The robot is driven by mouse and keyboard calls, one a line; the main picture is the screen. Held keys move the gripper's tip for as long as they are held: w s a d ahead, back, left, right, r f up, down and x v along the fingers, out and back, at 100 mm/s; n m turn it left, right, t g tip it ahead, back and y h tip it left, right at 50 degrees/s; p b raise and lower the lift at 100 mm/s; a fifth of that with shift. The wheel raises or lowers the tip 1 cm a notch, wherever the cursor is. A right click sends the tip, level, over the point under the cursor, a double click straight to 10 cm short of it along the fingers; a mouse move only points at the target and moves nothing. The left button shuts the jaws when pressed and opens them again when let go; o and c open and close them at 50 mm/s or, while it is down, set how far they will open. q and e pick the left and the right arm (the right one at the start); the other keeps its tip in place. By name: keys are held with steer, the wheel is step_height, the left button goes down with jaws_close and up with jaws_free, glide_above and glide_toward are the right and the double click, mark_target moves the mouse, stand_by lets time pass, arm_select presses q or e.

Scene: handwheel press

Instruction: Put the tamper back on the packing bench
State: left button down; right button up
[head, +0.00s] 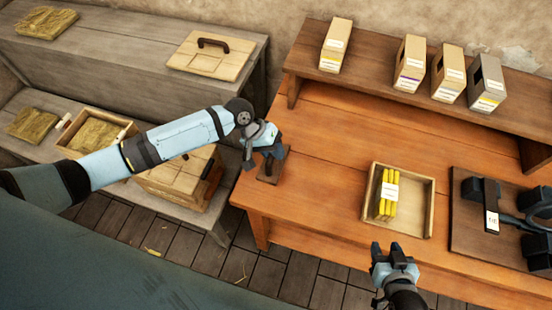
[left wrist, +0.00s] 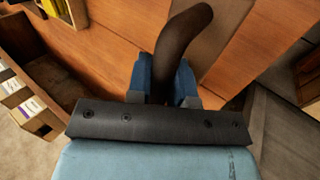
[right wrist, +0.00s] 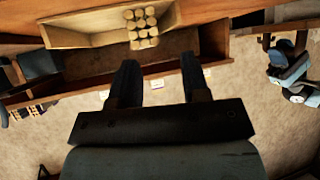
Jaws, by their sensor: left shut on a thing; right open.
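My left gripper (head: 267,152) is shut on the dark handle of the tamper, whose small brown block (head: 271,172) shows below it at the left edge of the orange wooden bench (head: 318,150). I cannot tell whether the block touches the bench top. In the left wrist view the curved dark handle (left wrist: 186,38) stands between the fingers of the left gripper (left wrist: 163,82). My right gripper (head: 393,255) is open and empty at the bench's front edge, near a wooden tray; its spread fingers show in the right wrist view (right wrist: 160,82).
The wooden tray (head: 425,215) holds yellow sticks. Several cartons (head: 410,63) stand on the rear shelf. A board with black fittings (head: 465,237) lies at right. Grey benches at left hold a handled lid (head: 212,62), straw (head: 35,123) and a lidded crate (head: 165,188). The bench middle is clear.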

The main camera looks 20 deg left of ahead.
mark_target(274, 164)
arm_select(q)
steer(key=shift+s+f, duration=0.15)
steer(key=shift+f, duration=0.55)
steer(key=shift+s+f+b, duration=0.1)
steer(key=shift+s+b, duration=0.1)
steer(key=shift+b, duration=0.25)
steer(key=shift+f+b, duration=0.4)
step_height(274, 164, down, 3)
steer(key=b, duration=0.3)
steer(key=shift+w+f, duration=0.1)
steer(key=shift+f, duration=0.05)
arm_select(e)
steer(key=shift+n+y, duration=0.3)
steer(key=shift+y, duration=0.1)
steer(key=f, duration=0.2)
steer(key=a+f, duration=0.1)
steer(key=f, duration=0.2)
steer(key=shift+s, duration=0.15)
